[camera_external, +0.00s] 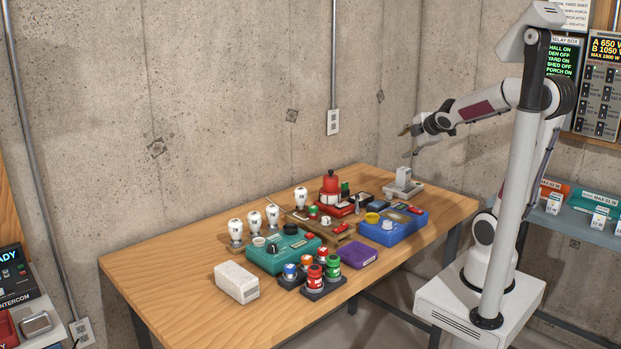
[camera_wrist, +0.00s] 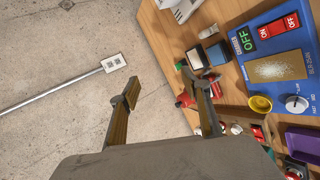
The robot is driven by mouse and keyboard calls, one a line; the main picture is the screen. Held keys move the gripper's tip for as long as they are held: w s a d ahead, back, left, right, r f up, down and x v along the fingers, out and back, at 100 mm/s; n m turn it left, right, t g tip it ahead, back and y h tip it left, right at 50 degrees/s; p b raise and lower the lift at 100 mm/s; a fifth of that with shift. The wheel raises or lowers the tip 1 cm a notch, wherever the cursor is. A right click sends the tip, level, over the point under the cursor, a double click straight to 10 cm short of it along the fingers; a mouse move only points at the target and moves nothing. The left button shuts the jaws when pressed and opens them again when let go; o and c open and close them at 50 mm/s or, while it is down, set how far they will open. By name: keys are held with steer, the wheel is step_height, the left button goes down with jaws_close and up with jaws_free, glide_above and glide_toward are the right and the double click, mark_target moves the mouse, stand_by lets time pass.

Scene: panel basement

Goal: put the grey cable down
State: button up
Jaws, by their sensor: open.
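I cannot make out a grey cable in either view. My gripper (camera_external: 407,142) is raised above the far right end of the table, in front of the concrete wall. In the wrist view its two brass-coloured fingers stand wide apart with nothing between them (camera_wrist: 160,86). A grey conduit (camera_wrist: 52,95) on the wall runs to a white outlet plate (camera_wrist: 114,62); these are fixed to the wall and clear of the fingers.
The wooden table (camera_external: 165,265) carries a blue panel box (camera_external: 405,230), a teal box (camera_external: 270,262), a purple box (camera_external: 357,255), a white block (camera_external: 236,281), several bulbs and coloured jars. Its front left is bare. A shelf with coloured bins (camera_external: 590,200) stands at right.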

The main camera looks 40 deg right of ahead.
steer(key=s+a+f+m+g+y, duration=0.2)
steer(key=s+a+m, duration=0.4)
steer(key=s, duration=0.4)
steer(key=s+a+f+m+g+y, duration=0.2)
steer(key=s+a+f+m, duration=0.1)
steer(key=s+a+m, duration=0.4)
steer(key=s+a, duration=0.1)
steer(key=s, duration=0.2)
steer(key=shift+f, duration=0.3)
steer(key=shift+c, duration=0.3)
steer(key=c, duration=0.4)
steer(key=shift+a, duration=0.15)
